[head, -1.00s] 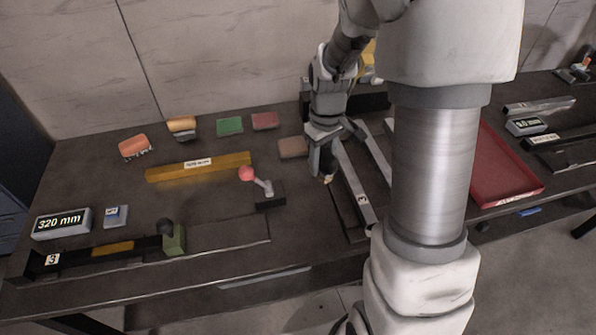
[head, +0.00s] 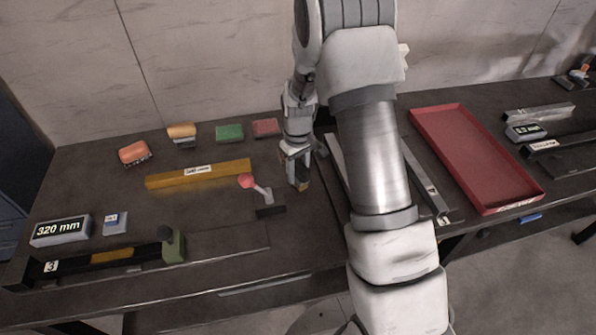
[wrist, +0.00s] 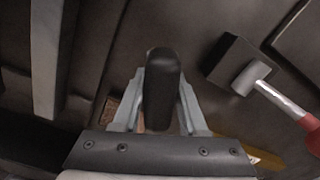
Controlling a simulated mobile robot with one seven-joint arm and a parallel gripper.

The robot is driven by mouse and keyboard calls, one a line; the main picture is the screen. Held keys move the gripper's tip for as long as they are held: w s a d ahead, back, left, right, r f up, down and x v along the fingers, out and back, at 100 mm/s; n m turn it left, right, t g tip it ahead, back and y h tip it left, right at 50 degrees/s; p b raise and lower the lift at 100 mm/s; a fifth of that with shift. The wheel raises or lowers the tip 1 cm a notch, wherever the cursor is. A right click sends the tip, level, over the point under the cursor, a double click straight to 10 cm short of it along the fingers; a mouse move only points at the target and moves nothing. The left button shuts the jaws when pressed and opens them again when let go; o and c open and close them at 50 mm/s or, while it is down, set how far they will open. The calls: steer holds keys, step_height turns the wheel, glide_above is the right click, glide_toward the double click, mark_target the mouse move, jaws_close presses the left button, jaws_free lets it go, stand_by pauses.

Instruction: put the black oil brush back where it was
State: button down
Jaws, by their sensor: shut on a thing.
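My gripper (head: 296,160) is shut on the black oil brush (wrist: 160,88), whose dark rounded handle stands between the two fingers in the wrist view. In the head view a small dark end with a yellowish tip (head: 303,186) shows below the fingers. It is just right of the red-knobbed lever (head: 262,193); I cannot tell whether it touches the bench. The lever also shows at the right of the wrist view (wrist: 262,82). I cannot make out the brush's original place.
Left lie a yellow bar (head: 198,173), several coloured blocks, a 320 mm display (head: 60,230) and a black rail (head: 95,262) with a green slider. Metal rails lie right of the gripper, partly behind my arm. A red tray (head: 424,118) is further right. Bare bench lies before the lever.

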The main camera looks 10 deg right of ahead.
steer(key=shift+f, duration=0.25)
steer(key=shift+c, duration=2.2)
jaws_free()
steer(key=shift+r, duration=0.1)
steer(key=shift+r, duration=0.15)
step_height(320, 180, up, 12)
steer(key=shift+f+p, duration=0.1)
steer(key=shift+p, duration=0.3)
steer(key=s+r+m+t, duration=0.2)
steer(key=s+r, duration=0.8)
steer(key=r, duration=0.4)
steer(key=s+r+m+t, duration=0.1)
steer(key=s+r, duration=0.1)
steer(key=s, duration=0.5)
steer(key=s+r+m+t, duration=0.1)
steer(key=s+r+t, duration=0.1)
steer(key=s, duration=0.6)
steer(key=shift+s+r+t, duration=0.2)
steer(key=shift+r+t, duration=0.1)
